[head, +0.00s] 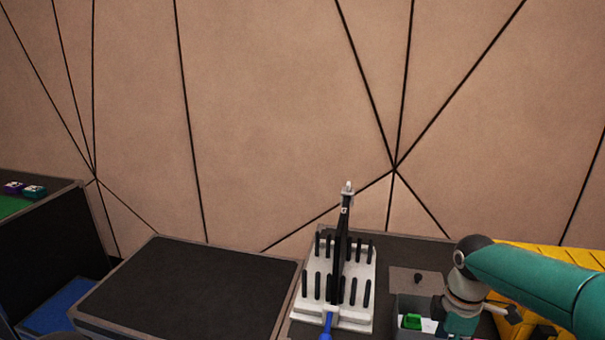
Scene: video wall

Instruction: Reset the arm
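My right arm (540,280), teal with grey joints, comes in from the right edge. It bends at a dark round joint (475,252) and points down over the right end of the work surface. Its lower part leaves the picture at the bottom edge, and I cannot make out the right gripper's fingers. My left arm and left gripper are not in the picture.
A white rack (350,316) with black pegs and a tall black upright tool (342,245) stands left of my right arm. A grey bin (402,303) holds a green item (411,321). A yellow ribbed thing (550,255) lies behind the arm. The dark left tabletop (190,290) is clear.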

